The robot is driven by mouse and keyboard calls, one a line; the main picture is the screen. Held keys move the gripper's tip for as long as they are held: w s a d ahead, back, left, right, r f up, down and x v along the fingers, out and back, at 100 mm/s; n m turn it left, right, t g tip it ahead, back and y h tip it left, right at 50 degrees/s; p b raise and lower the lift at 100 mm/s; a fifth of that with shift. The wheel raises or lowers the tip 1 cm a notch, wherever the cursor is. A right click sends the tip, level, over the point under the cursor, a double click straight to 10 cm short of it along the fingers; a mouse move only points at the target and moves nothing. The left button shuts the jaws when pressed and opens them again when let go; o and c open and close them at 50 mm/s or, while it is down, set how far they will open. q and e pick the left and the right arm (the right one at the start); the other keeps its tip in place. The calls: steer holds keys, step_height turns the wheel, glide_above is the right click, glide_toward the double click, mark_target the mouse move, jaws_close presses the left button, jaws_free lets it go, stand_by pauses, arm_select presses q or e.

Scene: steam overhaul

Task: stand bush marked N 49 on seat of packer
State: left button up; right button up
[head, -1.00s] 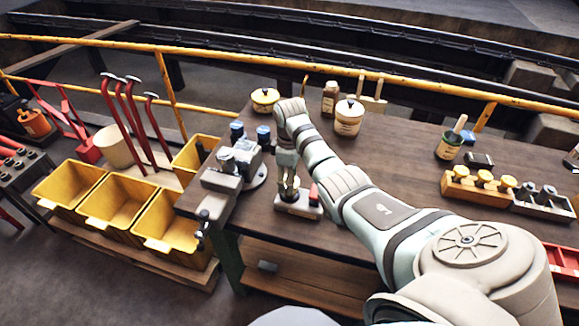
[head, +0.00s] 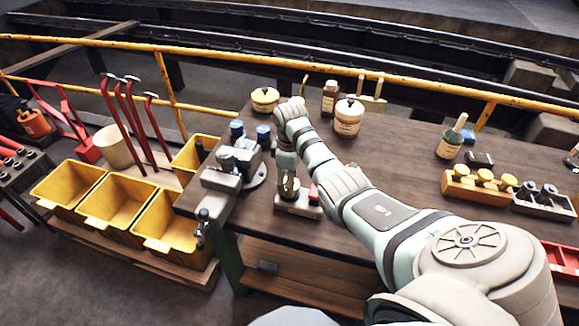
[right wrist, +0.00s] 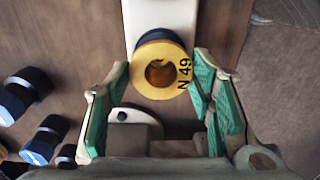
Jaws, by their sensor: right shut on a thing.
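The bush marked N 49 (right wrist: 160,70) is a yellow ring with black lettering in the right wrist view, its bore facing the camera. My right gripper (head: 288,188) is shut on it, the green-padded fingers on either side. Right behind the bush are a dark round part and a pale base, which I take for the packer (head: 298,207), a low block on the bench with a red part at its right. I cannot tell whether the bush touches the seat. My left gripper is not in view.
A grey vice-like fixture (head: 222,180) stands close left of the packer at the bench edge. Blue-capped items (head: 263,135), a cream pot (head: 348,118) and a brown bottle (head: 329,98) stand behind. A wooden rack (head: 480,190) is at the right. Yellow bins (head: 120,200) stand left of the bench.

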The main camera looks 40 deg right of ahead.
steer(key=shift+f, duration=0.45)
steer(key=o, duration=1.5)
steer(key=shift+r, duration=0.1)
steer(key=shift+r, duration=0.4)
step_height(320, 180, up, 8)
steer(key=shift+r+p, duration=0.1)
steer(key=shift+p, duration=0.2)
